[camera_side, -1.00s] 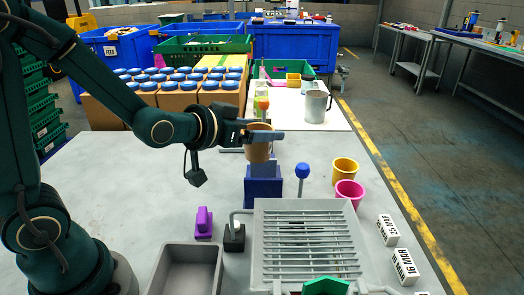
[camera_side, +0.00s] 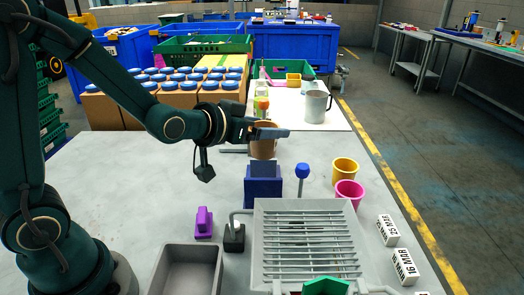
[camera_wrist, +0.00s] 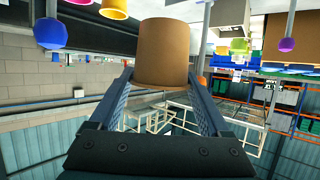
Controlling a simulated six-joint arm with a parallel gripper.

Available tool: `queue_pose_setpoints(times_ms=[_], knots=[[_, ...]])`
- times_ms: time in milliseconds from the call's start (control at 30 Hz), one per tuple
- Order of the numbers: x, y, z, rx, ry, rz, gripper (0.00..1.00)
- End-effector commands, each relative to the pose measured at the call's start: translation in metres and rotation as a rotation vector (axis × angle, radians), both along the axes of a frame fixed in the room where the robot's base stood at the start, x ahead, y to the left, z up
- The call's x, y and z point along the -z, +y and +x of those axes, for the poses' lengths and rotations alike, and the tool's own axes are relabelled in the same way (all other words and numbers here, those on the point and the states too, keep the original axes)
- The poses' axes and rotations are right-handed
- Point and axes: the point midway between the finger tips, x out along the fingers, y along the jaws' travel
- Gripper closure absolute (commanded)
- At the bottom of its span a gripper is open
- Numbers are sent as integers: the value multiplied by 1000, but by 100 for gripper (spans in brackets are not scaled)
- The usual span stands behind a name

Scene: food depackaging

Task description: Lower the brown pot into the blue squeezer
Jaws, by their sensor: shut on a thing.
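The brown pot (camera_side: 263,150) is held upright between the fingers of my gripper (camera_side: 268,133), which are shut on it near its rim. In the wrist view the pot (camera_wrist: 164,55) fills the space between the two fingertips (camera_wrist: 160,76). The blue squeezer (camera_side: 263,188) stands on the table, just below the pot in the side view. Its upright back plates reach up to about the pot's base. The pot appears above or slightly behind the squeezer; the exact gap cannot be told. The squeezer's inside is hidden.
A blue-knobbed lever (camera_side: 302,171) stands right of the squeezer. A yellow cup (camera_side: 345,171) and a pink cup (camera_side: 349,193) are farther right. A grey rack (camera_side: 308,240), a purple piece (camera_side: 203,222) and a grey tray (camera_side: 187,268) are in front. The left of the table is clear.

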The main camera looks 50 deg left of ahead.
Motion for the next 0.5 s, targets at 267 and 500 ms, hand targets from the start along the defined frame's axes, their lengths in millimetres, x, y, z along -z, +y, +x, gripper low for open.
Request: queue_pose_setpoints(times_ms=[267,500], knots=[[14,0,0,0,3,0,82],[25,0,0,0,2,0,82]])
